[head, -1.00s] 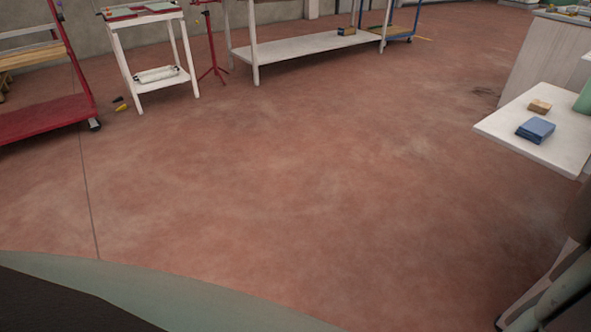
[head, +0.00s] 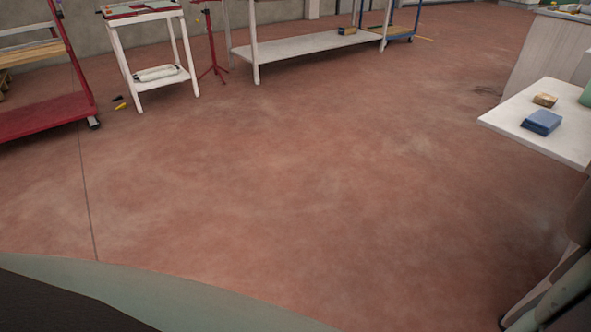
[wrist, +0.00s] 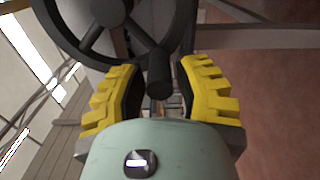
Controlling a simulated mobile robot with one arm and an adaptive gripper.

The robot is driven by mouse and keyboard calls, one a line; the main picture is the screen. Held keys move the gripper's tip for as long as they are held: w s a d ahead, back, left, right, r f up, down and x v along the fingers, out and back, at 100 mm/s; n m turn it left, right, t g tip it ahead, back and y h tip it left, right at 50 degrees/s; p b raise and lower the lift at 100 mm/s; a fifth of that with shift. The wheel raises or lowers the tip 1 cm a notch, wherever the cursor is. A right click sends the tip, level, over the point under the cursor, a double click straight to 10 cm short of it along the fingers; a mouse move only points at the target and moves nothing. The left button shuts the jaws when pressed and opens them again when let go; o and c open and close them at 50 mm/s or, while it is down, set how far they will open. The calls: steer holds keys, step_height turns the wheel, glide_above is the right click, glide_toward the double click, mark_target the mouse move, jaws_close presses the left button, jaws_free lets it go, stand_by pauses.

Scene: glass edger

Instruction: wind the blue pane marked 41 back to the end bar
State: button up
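My gripper (wrist: 160,68) shows in the wrist view with its two yellow ribbed fingers apart. A dark handwheel (wrist: 92,40) fills the top of that view. Its round crank handle (wrist: 158,82) points toward my palm and lies between the fingers, with a gap on each side. The blue pane marked 41 and the end bar cannot be made out in either view. My gripper is not in the head view.
In the head view, a white table (head: 545,143) at the right holds a blue stack (head: 541,122) and a tan block (head: 545,100). A red cart (head: 45,117), a white stand (head: 165,90) and a long white bench (head: 310,46) stand at the back.

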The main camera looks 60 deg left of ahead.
steer(key=o, duration=0.3)
steer(key=shift+s+d, duration=0.15)
steer(key=shift+s, duration=2.9)
steer(key=shift+s+d, duration=0.15)
steer(key=shift+s, duration=2.85)
